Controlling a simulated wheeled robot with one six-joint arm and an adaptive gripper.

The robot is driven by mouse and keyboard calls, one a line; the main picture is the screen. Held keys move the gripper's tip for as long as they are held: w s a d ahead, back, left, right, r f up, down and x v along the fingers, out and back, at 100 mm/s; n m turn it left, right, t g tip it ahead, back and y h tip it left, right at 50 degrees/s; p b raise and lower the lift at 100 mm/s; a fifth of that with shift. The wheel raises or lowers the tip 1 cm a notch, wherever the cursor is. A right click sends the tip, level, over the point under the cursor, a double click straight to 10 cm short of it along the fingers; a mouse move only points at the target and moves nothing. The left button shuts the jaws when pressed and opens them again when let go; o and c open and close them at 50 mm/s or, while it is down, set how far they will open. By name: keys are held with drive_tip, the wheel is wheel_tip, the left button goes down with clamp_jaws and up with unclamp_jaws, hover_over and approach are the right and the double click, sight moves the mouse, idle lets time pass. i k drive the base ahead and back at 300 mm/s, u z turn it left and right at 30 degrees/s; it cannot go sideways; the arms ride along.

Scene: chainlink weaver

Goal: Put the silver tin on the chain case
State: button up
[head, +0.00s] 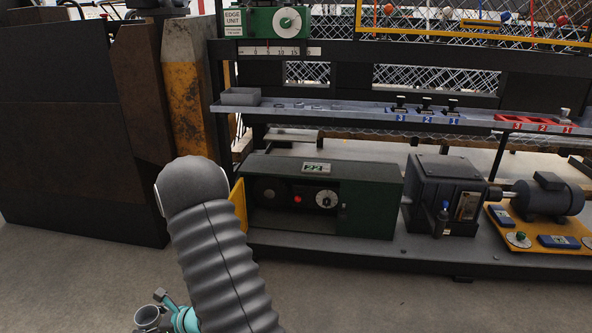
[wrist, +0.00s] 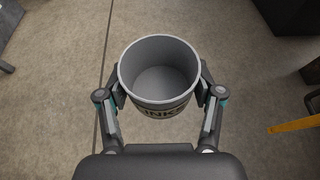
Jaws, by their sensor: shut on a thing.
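My gripper (wrist: 161,90) is shut on the silver tin (wrist: 158,104), with one finger on each side of its wall. The tin is round, open at the top and looks empty inside. Its front has a dark label, of which "INKS" shows. In the head view the tin (head: 147,317) is low at the left, above the floor, beside my arm. No label names the chain case. A dark box (head: 445,186) with a flat top, joined by a shaft to a motor, may be it; I cannot tell for sure.
A green cabinet (head: 374,200) with an open yellow door (head: 239,205) stands left of the dark box. A motor (head: 548,198) is to its right. A narrow shelf (head: 350,113) runs above them. A yellow post (head: 188,105) stands at left. The floor (head: 400,305) in front is clear.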

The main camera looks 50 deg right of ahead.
sight(371, 174)
drive_tip(key=z, duration=1.5)
drive_tip(key=i, duration=0.95)
